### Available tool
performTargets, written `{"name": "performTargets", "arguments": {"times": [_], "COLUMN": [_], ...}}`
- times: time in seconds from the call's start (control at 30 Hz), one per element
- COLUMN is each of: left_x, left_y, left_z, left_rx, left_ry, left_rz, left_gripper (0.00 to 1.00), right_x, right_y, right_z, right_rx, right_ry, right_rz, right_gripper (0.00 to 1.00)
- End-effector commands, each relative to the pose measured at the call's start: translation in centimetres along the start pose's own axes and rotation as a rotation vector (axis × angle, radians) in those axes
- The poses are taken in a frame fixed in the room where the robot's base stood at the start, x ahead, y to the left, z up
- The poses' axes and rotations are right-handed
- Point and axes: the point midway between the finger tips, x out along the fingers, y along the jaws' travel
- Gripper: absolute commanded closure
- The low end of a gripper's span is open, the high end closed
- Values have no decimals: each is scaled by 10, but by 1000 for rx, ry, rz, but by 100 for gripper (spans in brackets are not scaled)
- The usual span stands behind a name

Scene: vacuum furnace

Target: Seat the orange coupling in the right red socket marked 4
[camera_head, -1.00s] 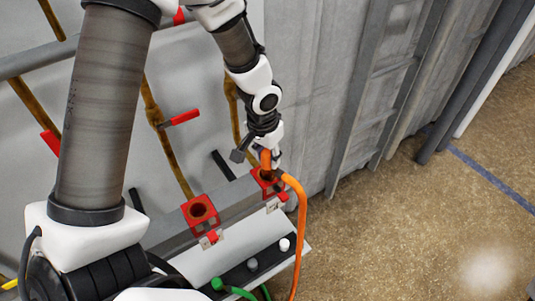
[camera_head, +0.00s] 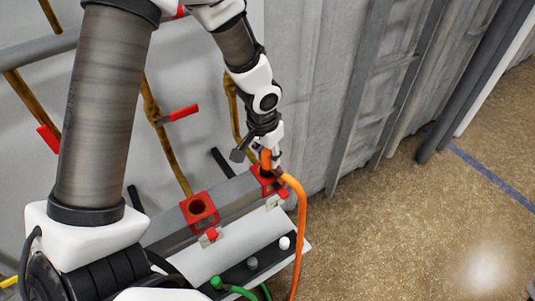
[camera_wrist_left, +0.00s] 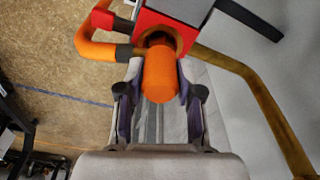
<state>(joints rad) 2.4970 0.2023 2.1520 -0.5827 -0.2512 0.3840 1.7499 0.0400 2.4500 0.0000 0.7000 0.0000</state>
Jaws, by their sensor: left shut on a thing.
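The orange coupling (camera_wrist_left: 160,72) is held between the fingers of my left gripper (camera_wrist_left: 160,95) in the left wrist view. Its far end is at the dark round opening of the right red socket (camera_wrist_left: 182,30), in line with it and seemingly entering it; the depth cannot be told. In the head view the coupling (camera_head: 266,158) stands upright over the right red socket (camera_head: 268,190), with my left gripper (camera_head: 273,158) shut on it from above. The number 4 is not readable. My right gripper is not in view.
A second red socket (camera_head: 200,208) with an open hole stands to the left on the same grey bar. An orange hose (camera_head: 301,230) hangs down on the right. A green connector (camera_head: 217,283) and knobs are at the front panel. Red-handled valves (camera_head: 183,112) line the wall.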

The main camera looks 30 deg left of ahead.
Motion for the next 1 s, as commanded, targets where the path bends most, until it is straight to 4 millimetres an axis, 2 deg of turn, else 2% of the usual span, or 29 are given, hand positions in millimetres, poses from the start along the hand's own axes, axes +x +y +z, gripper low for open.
{"name": "performTargets", "arguments": {"times": [0.2,0.23,0.3,0.67,0.77,1.0], "left_x": [2,2,2,-2,-16,-76], "left_y": [0,0,0,0,0,0], "left_z": [0,0,0,0,-1,-1], "left_rx": [0,0,0,0,-1,-1], "left_ry": [1,1,1,1,4,7], "left_rz": [0,0,0,0,-1,-1], "left_gripper": [100,58,35,35,35,35], "right_x": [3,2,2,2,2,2], "right_y": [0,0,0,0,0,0], "right_z": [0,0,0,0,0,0], "right_rx": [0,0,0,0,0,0], "right_ry": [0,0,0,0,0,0], "right_rz": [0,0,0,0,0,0], "right_gripper": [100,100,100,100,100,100]}}
